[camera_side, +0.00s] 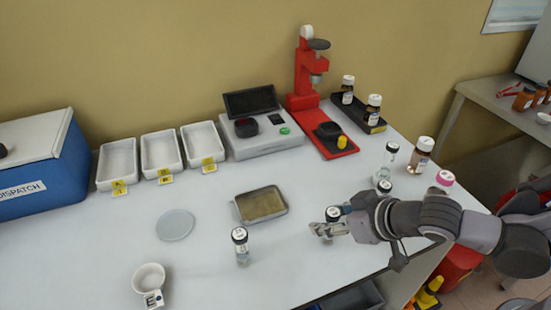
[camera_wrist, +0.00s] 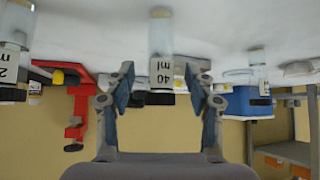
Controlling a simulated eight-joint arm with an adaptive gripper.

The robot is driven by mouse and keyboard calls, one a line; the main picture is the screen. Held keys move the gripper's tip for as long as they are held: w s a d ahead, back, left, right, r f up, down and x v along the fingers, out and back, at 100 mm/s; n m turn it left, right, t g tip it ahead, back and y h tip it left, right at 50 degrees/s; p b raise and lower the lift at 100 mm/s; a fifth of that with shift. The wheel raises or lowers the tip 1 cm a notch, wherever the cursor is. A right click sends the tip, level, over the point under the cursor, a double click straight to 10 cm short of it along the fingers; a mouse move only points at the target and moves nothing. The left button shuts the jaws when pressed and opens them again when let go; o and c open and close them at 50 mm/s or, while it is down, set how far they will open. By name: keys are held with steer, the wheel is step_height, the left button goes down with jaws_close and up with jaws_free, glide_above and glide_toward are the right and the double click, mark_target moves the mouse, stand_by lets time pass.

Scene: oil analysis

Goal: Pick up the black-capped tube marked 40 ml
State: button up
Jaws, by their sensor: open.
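The black-capped tube marked 40 ml (camera_wrist: 161,45) appears upside down in the wrist view, its label facing me and its dark cap toward the bottom of the picture. It lies between the two fingers of my open gripper (camera_wrist: 158,80), with a visible gap on each side. In the side view my gripper (camera_side: 329,229) reaches in from the right around a dark-capped tube (camera_side: 333,213). The tube stands upright on the white table, its body partly hidden by the fingers.
Another dark-capped tube (camera_side: 241,250) stands to the left, also visible in the wrist view (camera_wrist: 258,76). Close to my arm stand more tubes (camera_side: 390,160), a brown bottle (camera_side: 420,158) and a pink-capped container (camera_side: 445,179). A shallow tan tray (camera_side: 261,205) lies behind.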

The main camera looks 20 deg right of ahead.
jaws_close()
steer(key=shift+r, duration=0.1)
stand_by(0.4)
